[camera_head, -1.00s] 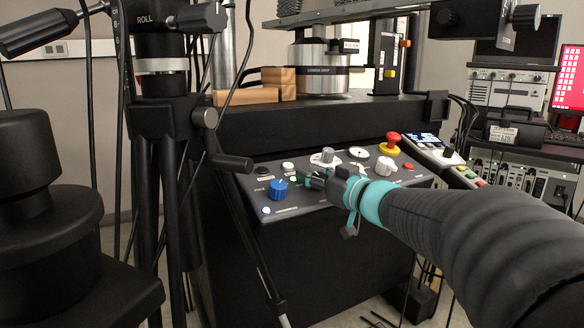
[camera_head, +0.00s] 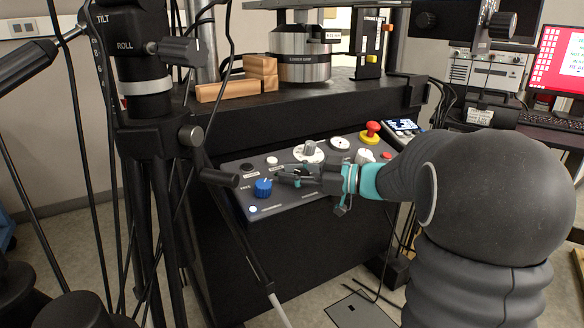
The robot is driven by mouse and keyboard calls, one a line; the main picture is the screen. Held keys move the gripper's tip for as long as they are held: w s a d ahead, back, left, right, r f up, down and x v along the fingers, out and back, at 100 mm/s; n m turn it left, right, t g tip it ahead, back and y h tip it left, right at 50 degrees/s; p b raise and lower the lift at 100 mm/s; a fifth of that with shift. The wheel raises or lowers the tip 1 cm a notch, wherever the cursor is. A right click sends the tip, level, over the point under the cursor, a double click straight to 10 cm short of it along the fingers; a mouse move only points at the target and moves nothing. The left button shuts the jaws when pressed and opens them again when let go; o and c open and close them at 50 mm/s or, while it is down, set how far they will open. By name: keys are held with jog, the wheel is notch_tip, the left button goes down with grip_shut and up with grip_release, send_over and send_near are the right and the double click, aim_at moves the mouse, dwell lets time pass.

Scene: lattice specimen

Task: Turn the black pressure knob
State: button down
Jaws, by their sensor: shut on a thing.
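My gripper (camera_head: 287,177) reaches in from the right, low over the sloped control panel (camera_head: 300,197). Its dark fingers point left and are shut on a small dark thing at the panel, which I take to be the black pressure knob. The fingers mostly hide this knob, so its outline and pointer direction cannot be made out. A blue knob (camera_head: 263,187) stands just left of the fingertips, apart from them as far as I can tell.
A white-based knob (camera_head: 309,152) stands behind my gripper. A white knob (camera_head: 365,156) and red mushroom button (camera_head: 371,131) are farther right. A black tripod (camera_head: 150,130) stands close on the left. Wooden blocks (camera_head: 240,84) lie on the ledge above.

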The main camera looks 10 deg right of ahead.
dwell(0.3)
jog(key=c, duration=0.9)
grip_release()
jog(key=shift+d, duration=0.1)
jog(key=v, duration=1.2)
jog(key=shift+s, duration=0.1)
